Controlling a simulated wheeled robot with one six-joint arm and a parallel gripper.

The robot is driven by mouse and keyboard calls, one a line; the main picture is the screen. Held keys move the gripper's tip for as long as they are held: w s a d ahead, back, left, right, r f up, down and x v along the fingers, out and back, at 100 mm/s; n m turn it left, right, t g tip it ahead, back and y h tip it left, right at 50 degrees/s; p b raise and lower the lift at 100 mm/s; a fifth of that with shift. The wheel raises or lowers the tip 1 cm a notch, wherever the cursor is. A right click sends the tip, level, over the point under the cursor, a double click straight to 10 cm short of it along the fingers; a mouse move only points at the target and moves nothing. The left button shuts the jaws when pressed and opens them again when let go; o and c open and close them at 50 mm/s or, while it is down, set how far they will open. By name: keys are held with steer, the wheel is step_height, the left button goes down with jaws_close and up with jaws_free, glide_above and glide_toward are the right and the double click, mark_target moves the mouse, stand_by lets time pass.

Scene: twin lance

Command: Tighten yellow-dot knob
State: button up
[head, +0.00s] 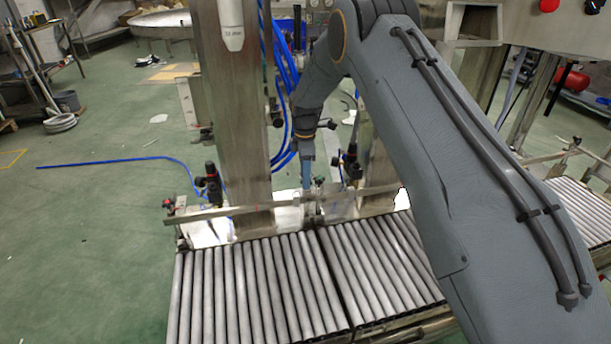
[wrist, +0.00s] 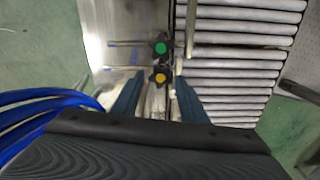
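In the wrist view the yellow-dot knob (wrist: 158,78) is a small dark lobed knob with a yellow centre. A similar knob with a green dot (wrist: 160,47) sits just above it in the picture. My gripper (wrist: 159,84) is open, with one finger left and one right of the yellow-dot knob. Gaps show between the fingers and the knob; I cannot tell how far apart they are in depth. In the head view my gripper (head: 308,180) points down at the metal rail beyond the rollers. The yellow-dot knob cannot be made out there.
The roller conveyor (head: 255,290) lies in front, with a metal guide rail (head: 240,209) along its far side. A steel column (head: 232,120) stands left of my arm. Blue hoses (head: 285,80) hang close behind my gripper. Green floor is open at the left.

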steer(key=c, duration=0.7)
steer(key=shift+c, duration=0.2)
steer(key=shift+m, duration=0.3)
steer(key=m, duration=0.4)
steer(key=shift+w, duration=0.1)
steer(key=shift+m, duration=2.2)
steer(key=shift+w, duration=0.1)
steer(key=o, duration=1)
steer(key=shift+o, duration=0.2)
